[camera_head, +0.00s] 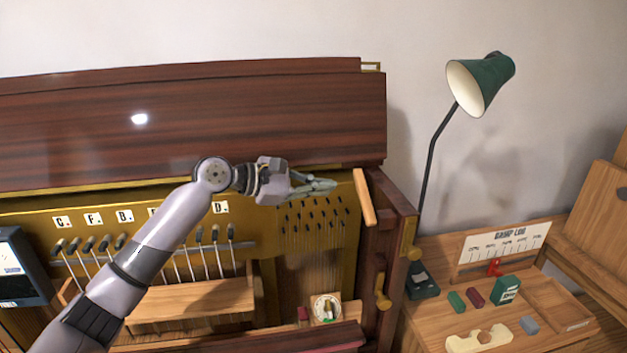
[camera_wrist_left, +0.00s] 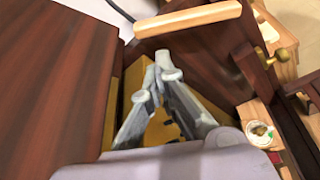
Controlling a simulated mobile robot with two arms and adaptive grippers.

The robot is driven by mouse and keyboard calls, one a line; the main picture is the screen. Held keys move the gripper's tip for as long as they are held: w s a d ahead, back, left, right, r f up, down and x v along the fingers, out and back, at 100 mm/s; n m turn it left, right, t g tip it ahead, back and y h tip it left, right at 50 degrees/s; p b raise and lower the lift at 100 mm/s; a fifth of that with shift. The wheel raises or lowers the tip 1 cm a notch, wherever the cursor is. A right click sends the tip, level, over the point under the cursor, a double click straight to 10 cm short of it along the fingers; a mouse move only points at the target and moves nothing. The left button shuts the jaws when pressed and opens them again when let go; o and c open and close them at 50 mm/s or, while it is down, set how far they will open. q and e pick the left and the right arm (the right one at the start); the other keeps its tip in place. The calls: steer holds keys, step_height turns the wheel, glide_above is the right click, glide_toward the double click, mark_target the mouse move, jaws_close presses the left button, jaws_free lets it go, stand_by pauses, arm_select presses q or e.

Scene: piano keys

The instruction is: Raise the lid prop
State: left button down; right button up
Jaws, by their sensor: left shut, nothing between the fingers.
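The lid prop appears to be the pale wooden bar (camera_head: 364,197) at the right end of the piano's open front; it also shows at the top of the left wrist view (camera_wrist_left: 188,18). The dark striped wooden lid (camera_head: 250,115) stands behind the brass-coloured plate and fills the left of the wrist view (camera_wrist_left: 50,80). My left gripper (camera_head: 322,186) is shut and empty, just left of the bar and apart from it. Its fingertips meet in the wrist view (camera_wrist_left: 158,76), below the bar. My right gripper is not in view.
Tuning pins (camera_head: 312,214) lie just below my left gripper. A green lamp (camera_head: 484,82) and a side desk (camera_head: 430,325) with small blocks are further right.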

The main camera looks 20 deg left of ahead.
mark_target(364, 196)
arm_select(q)
steer(key=shift+p+x, duration=0.65)
steer(key=shift+x, duration=2.25)
steer(key=shift+r, duration=0.1)
